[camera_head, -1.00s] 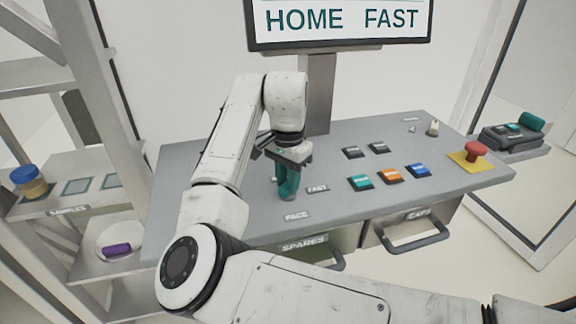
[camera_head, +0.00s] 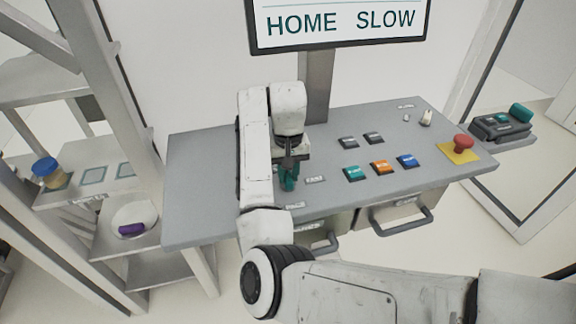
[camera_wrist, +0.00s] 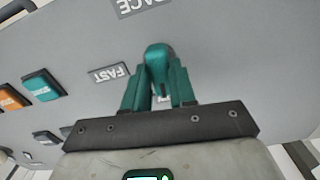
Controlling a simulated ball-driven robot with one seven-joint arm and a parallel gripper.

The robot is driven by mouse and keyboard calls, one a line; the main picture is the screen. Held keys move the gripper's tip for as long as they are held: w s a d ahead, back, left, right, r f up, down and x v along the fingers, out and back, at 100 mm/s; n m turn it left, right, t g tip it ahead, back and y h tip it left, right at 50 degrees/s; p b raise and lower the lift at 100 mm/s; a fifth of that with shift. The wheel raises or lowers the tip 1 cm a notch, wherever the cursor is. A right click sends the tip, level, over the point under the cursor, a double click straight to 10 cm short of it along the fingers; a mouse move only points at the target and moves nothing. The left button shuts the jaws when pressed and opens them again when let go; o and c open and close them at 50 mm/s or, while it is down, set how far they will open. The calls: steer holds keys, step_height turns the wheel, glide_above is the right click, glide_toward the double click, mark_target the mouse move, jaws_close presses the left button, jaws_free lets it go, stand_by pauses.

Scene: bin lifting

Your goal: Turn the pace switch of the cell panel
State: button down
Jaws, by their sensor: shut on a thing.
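The pace switch (camera_wrist: 158,56) is a teal knob on the grey cell panel (camera_head: 205,190). My gripper (camera_wrist: 158,88) is shut on it, with one teal finger on each side, as the wrist view shows. In the head view my gripper (camera_head: 288,180) points down at the panel's left part and mostly hides the knob. The FAST label (camera_wrist: 108,73) is left of the knob in the wrist view, and the PACE label (camera_wrist: 140,6) is above it. The screen (camera_head: 340,22) reads HOME SLOW.
Teal (camera_head: 353,173), orange (camera_head: 381,167) and blue (camera_head: 406,160) buttons lie right of my gripper. A red mushroom button (camera_head: 462,142) is at the panel's right end. Drawer handles (camera_head: 405,222) stick out in front. A shelf (camera_head: 110,205) stands at left.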

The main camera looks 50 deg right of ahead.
mark_target(288, 176)
steer(key=shift+n, duration=0.6)
steer(key=c, duration=0.9)
jaws_free()
step_height(288, 176, up, 11)
steer(key=shift+f, duration=0.1)
stand_by(0.4)
